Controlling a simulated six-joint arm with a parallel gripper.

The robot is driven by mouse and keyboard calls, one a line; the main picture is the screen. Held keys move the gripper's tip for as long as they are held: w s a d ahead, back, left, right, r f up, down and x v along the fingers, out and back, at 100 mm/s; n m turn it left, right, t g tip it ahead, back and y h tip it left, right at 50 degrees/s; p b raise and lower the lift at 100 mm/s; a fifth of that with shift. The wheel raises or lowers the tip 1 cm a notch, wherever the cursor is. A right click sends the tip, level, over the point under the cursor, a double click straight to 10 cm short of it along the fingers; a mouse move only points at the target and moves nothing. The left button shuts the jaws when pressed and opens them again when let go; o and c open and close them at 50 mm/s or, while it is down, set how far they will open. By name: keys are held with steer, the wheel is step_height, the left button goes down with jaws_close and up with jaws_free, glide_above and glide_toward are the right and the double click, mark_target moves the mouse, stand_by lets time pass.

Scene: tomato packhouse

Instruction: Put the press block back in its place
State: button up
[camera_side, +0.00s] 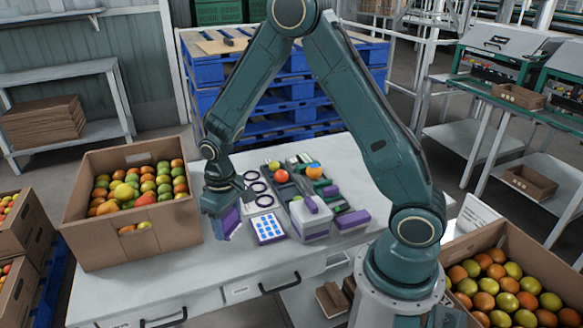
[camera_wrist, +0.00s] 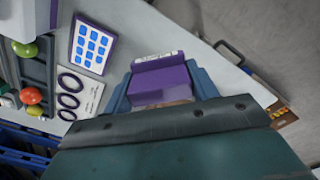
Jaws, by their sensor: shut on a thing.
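My gripper (camera_side: 224,213) hangs over the left part of the table, left of the blue-dotted card. It is shut on a purple block with a white lettered edge, which I take as the press block (camera_wrist: 160,78). In the wrist view the block sits between the two blue-grey fingers (camera_wrist: 161,92). In the side view only part of the purple block (camera_side: 231,223) shows below the gripper. Its base is hard to see there, so I cannot tell whether it touches the table. I cannot tell which spot is its place.
A purple-edged card with blue squares (camera_side: 268,228) and a white card with three dark rings (camera_side: 262,202) lie right of my gripper. Beyond are a grey tray with tomatoes (camera_wrist: 33,72), a white box (camera_side: 310,224) and a purple piece (camera_side: 353,220). A tomato carton (camera_side: 90,240) stands left.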

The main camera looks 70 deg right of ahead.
mark_target(283, 252)
steer(key=s+d+f+m, duration=0.3)
steer(key=s+d, duration=0.5)
steer(key=s, duration=0.2)
steer(key=shift+s+d+m, duration=0.2)
steer(key=shift+d+m, duration=0.15)
steer(key=shift+m, duration=0.05)
steer(key=shift+f, duration=0.15)
steer(key=shift+f, duration=3.9)
steer(key=shift+f, duration=0.4)
steer(key=o, duration=0.9)
steer(key=c, duration=0.3)
